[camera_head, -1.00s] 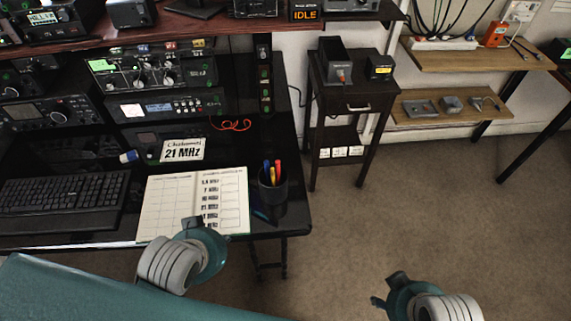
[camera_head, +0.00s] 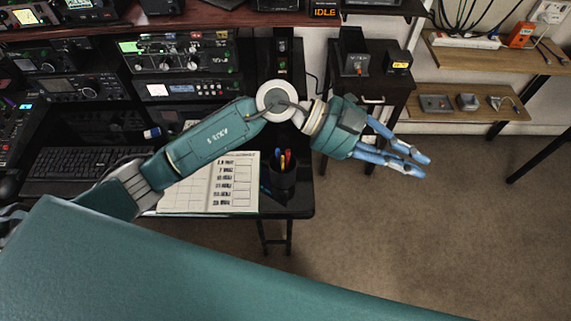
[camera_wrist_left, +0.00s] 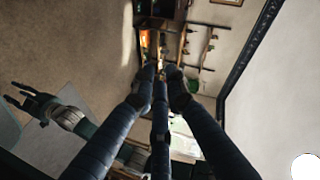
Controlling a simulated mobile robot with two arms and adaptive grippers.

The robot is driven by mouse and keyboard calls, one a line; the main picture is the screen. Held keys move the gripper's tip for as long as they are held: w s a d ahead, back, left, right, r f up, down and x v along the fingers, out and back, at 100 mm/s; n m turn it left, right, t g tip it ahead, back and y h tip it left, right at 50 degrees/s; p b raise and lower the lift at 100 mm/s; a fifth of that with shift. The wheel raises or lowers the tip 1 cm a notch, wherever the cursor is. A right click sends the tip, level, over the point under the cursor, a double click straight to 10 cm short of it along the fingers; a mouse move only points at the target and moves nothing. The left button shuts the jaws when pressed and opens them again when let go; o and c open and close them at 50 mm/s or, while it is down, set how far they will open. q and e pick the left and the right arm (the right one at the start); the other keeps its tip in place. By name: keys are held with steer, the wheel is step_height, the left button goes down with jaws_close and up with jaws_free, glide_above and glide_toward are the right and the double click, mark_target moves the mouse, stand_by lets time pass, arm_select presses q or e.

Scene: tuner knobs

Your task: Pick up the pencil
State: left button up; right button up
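A dark pencil cup (camera_head: 281,181) stands on the black desk (camera_head: 300,207), near its right front corner. Several coloured pens or pencils (camera_head: 287,158) stand upright in it; I cannot tell which is the pencil. My left gripper (camera_head: 426,167) is to the right of the cup, past the desk edge, pointing right. Its blue fingers are empty, with tips slightly apart; they show large in the left wrist view (camera_wrist_left: 160,78). My right gripper (camera_wrist_left: 18,96) shows only in the left wrist view, at the left, with fingers spread and empty.
An open notebook (camera_head: 235,190) lies left of the cup, partly under my left arm. A keyboard (camera_head: 80,168) and radios (camera_head: 180,55) fill the desk's left and back. A small dark stand (camera_head: 372,75) and wooden shelves (camera_head: 480,60) are behind. The carpet at right is clear.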

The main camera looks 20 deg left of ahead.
arm_select(q)
steer(key=w+a+f+y, duration=0.2)
steer(key=a+f+y, duration=0.2)
steer(key=a+f, duration=0.1)
steer(key=n+y+p, duration=0.2)
steer(key=n+y, duration=0.2)
steer(key=y, duration=0.6)
glide_above(283, 156)
step_height(283, 156, down, 4)
steer(key=f, duration=0.1)
arm_select(e)
steer(key=s+d+f, duration=0.3)
steer(key=s, duration=0.7)
arm_select(q)
steer(key=shift+t+y, duration=0.3)
step_height(283, 156, down, 10)
steer(key=p, duration=0.4)
steer(key=shift+s+r+p, duration=0.15)
steer(key=shift+r+p, duration=0.1)
steer(key=shift+p, duration=0.1)
steer(key=shift+f, duration=0.35)
arm_select(e)
steer(key=shift+g, duration=0.4)
steer(key=r, duration=0.4)
steer(key=shift+s, duration=0.2)
arm_select(q)
jaws_close()
steer(key=shift+r, duration=0.1)
